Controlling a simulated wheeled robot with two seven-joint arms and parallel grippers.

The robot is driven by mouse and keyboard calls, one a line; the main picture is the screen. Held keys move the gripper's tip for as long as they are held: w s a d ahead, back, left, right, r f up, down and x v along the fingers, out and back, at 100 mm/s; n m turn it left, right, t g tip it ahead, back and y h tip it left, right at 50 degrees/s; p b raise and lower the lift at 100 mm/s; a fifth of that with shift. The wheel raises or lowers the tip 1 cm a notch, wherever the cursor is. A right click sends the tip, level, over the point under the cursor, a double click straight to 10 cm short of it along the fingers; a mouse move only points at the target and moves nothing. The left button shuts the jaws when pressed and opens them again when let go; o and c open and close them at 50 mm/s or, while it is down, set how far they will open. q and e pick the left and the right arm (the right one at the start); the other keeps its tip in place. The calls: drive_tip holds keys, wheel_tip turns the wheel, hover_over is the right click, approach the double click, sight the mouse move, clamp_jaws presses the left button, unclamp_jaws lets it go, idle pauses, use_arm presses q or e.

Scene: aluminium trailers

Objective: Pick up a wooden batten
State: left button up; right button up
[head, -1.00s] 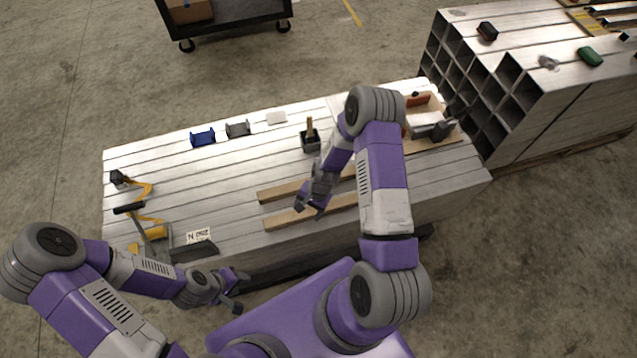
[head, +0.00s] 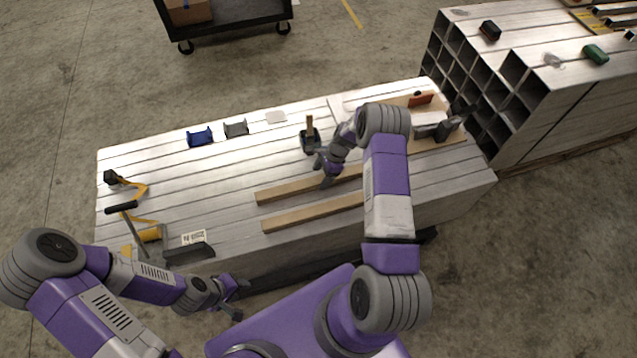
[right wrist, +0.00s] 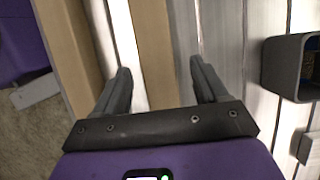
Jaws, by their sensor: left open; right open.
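Two pale wooden battens lie side by side on the slatted metal bench, the far batten (head: 285,192) and the near batten (head: 300,215). My right gripper (head: 325,174) is open at the far batten, partly hiding its right stretch. In the right wrist view the far batten (right wrist: 152,45) runs between the two open fingers of the right gripper (right wrist: 160,85); nothing is gripped. The near batten (right wrist: 70,45) lies left of the fingers there. I cannot tell how far the fingertips are above the bench. My left gripper (head: 236,297) is open and empty off the bench's near edge.
A dark square holder (head: 310,140) with a wooden handle stands just beyond the right gripper. Blue (head: 200,137) and grey (head: 236,129) brackets lie at the back. Orange-and-black tools (head: 140,210) lie at the left. Stacked metal tubes (head: 520,90) stand to the right.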

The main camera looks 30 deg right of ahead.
sight(319, 179)
drive_tip(key=x, duration=0.3)
drive_tip(key=shift+s+a+f+b, duration=0.1)
drive_tip(key=shift+f+b, duration=0.05)
drive_tip(key=shift+b, duration=0.25)
drive_tip(key=c, duration=1.3)
